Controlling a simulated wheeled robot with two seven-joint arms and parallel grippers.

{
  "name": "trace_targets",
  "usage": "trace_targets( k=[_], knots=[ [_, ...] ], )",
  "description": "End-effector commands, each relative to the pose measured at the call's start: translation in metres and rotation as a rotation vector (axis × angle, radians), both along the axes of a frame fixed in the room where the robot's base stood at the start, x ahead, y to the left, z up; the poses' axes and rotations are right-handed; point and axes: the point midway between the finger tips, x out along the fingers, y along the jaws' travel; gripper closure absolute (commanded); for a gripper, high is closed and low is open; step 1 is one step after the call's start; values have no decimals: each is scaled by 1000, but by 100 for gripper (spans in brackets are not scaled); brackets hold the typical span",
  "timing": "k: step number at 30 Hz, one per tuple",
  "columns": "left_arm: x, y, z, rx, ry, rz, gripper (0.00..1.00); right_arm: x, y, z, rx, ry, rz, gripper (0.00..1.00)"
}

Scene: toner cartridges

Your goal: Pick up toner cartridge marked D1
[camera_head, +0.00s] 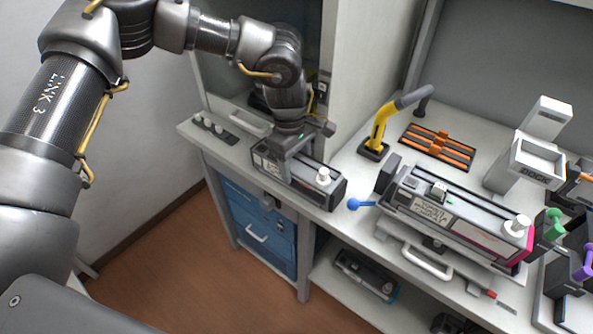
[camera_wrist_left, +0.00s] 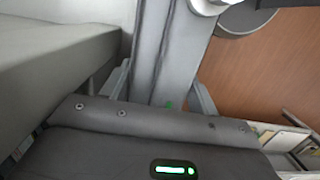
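A grey and black toner cartridge (camera_head: 315,184) lies on the left part of the white counter in the head view; I cannot read a D1 mark on it. My left gripper (camera_head: 283,165) is down at the left half of this cartridge, pointing downward and touching or very close to it. Its fingers are mostly hidden, so I cannot tell whether it grips the cartridge. The left wrist view shows a grey bar (camera_wrist_left: 172,45) beyond the gripper body with its green light. Another cartridge (camera_head: 450,215), with a magenta end, sits on a unit at the right. My right gripper is out of view.
A yellow-handled tool (camera_head: 380,130) stands in a black base behind, beside an orange-and-black rack (camera_head: 437,146). A grey cabinet wall rises close behind my left wrist. A blue drawer unit (camera_head: 255,225) and a lower shelf with another cartridge (camera_head: 365,275) are below. Brown floor is clear.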

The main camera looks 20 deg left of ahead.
Motion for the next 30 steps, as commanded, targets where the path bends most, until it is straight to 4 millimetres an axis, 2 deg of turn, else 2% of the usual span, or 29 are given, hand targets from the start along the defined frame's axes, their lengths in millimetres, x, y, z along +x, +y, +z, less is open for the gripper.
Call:
trace_targets(
  k=[1, 6, 7, 19, 25, 30],
  knots=[
    [0, 0, 0, 0, 0, 0, 60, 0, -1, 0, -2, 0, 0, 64],
    [0, 0, 0, 0, 0, 0, 83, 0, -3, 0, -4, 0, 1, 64],
    [1, 0, 1, -1, -2, 0, 84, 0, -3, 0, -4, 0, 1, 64],
    [1, -1, 9, -3, -4, 0, 84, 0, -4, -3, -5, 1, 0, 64],
    [2, -1, 30, -3, -6, 1, 84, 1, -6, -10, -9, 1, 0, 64],
    [-17, -6, 53, -2, -5, -3, 84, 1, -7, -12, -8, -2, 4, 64]
  ],
)
